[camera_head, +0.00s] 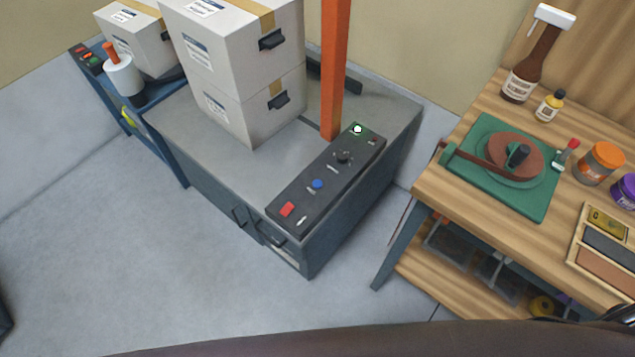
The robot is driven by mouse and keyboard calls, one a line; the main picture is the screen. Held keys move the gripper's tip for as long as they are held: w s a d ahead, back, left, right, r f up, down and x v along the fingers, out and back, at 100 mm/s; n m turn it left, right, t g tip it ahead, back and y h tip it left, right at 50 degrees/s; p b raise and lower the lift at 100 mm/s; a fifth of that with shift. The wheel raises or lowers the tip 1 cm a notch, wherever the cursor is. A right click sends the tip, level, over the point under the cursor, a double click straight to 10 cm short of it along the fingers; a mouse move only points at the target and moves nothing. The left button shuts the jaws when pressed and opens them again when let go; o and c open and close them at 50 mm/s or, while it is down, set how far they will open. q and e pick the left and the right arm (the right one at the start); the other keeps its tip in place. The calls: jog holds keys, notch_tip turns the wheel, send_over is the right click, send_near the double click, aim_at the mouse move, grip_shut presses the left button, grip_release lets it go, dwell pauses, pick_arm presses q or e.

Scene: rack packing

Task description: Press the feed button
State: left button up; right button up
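A black control panel (309,194) lies along the right front edge of the top of a grey machine (209,126). The labels are too small to read, so I cannot tell which is the feed button. Neither of my grippers is clearly in view.
White boxes (231,47) are stacked on the machine, beside an upright orange post (334,70). The grey floor (100,225) in front of the machine is clear.

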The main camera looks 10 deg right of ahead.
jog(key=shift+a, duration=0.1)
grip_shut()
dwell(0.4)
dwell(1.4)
